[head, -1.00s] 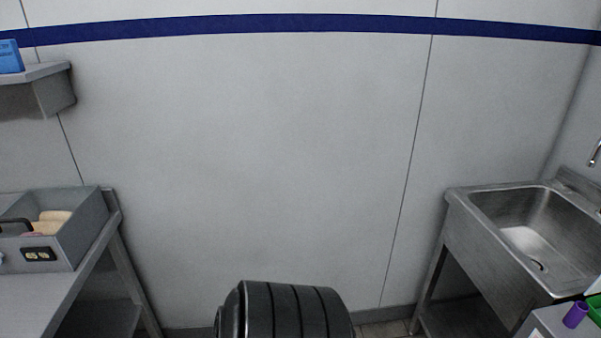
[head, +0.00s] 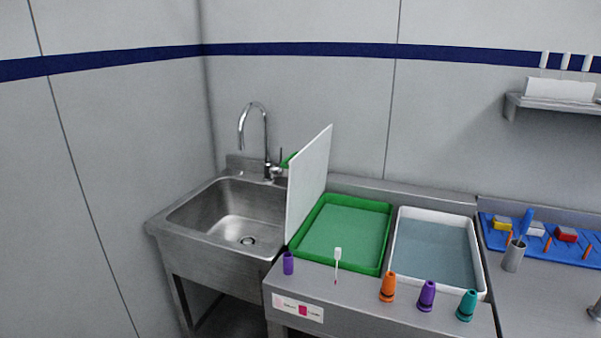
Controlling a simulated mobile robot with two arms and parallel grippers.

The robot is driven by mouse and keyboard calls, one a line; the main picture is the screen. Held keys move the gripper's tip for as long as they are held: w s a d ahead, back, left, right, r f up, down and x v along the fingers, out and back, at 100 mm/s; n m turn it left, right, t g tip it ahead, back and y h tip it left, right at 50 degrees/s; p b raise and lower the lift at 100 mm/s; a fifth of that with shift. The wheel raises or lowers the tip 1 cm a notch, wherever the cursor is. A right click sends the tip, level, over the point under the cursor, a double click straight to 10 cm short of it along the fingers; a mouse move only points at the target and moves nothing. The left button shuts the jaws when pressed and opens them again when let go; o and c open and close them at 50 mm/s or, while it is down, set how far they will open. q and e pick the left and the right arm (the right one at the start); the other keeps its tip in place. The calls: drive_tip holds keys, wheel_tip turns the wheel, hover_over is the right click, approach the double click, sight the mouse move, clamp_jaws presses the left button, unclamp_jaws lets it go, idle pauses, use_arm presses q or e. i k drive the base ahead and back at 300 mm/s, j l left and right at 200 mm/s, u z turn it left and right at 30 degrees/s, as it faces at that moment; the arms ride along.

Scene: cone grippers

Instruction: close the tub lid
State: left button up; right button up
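A green tub (head: 385,207), shallow and rectangular, sits on the steel counter right of the sink. A white flat panel (head: 308,180), which looks like its lid, stands upright and tilted along the tub's left edge, so the tub's top is open. I cannot see how the panel joins the tub. A white tub (head: 480,283) with grey-blue contents stands beside it on the right, also uncovered. Neither of my grippers is in view.
A purple cone (head: 288,263) and a small white-headed stick (head: 337,262) stand before the green tub. Orange (head: 388,288), purple (head: 427,296) and teal (head: 466,306) cones stand farther right. A steel sink (head: 225,212) is left; a blue tray (head: 540,242) and metal cup (head: 514,256) are right.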

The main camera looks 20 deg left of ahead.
sight(307, 168)
drive_tip(key=j+z, duration=0.1)
drive_tip(key=j, duration=0.45)
drive_tip(key=j+z, duration=0.1)
drive_tip(key=j, duration=0.45)
drive_tip(key=k+j+z, duration=0.1)
drive_tip(key=j, duration=0.4)
drive_tip(key=k+j+z, duration=0.1)
drive_tip(key=j, duration=0.45)
drive_tip(key=k+j, duration=0.1)
drive_tip(key=j, duration=0.4)
drive_tip(key=j+z, duration=0.05)
